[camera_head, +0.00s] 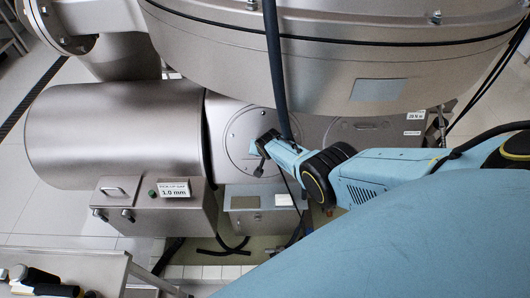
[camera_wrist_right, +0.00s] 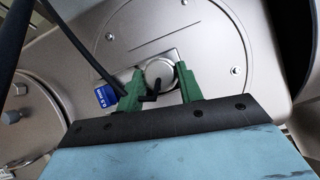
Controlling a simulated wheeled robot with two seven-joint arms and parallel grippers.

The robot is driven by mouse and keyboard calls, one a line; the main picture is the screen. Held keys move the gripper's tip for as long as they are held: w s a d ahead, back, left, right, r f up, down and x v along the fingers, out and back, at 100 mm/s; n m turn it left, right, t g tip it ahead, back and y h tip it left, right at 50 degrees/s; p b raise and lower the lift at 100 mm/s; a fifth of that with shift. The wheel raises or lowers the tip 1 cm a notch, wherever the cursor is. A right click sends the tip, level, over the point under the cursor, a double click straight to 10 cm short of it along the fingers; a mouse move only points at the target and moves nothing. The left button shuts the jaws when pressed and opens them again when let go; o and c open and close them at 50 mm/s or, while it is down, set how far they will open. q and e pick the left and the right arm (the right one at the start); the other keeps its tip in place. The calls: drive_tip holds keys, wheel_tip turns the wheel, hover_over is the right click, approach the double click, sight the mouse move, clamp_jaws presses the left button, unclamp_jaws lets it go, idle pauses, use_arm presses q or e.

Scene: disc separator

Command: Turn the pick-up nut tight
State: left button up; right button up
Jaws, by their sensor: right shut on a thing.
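The pick-up nut (camera_wrist_right: 160,74) is a round metal knob with a small black handle, at the middle of a round bolted cover plate (camera_wrist_right: 205,40). In the right wrist view, my right gripper (camera_wrist_right: 159,78) has its green fingers on both sides of the nut and is shut on it. In the head view, my right gripper (camera_head: 263,147) reaches in from the right to the cover plate (camera_head: 238,129) and hides the nut there. My left gripper is not in view.
A blue tag marked 0.5 mm (camera_wrist_right: 106,96) sits left of the fingers. A dark hose (camera_head: 273,60) hangs close to my right gripper. A box (camera_head: 160,210) carries a sign (camera_head: 174,190) reading pick-up gap 1.0 mm. The large steel bowl (camera_head: 330,70) overhangs the work area.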

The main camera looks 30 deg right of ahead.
drive_tip(key=shift+a+f+n+g+h+b, duration=0.1)
drive_tip(key=shift+n+g+h+b, duration=0.3)
drive_tip(key=shift+n, duration=0.3)
drive_tip(key=shift+a+n+g+h+b, duration=0.1)
drive_tip(key=shift+n+g+h+b, duration=0.1)
drive_tip(key=shift+n+h+b, duration=0.4)
drive_tip(key=shift+n, duration=0.3)
drive_tip(key=o, duration=1)
drive_tip(key=shift+r, duration=0.2)
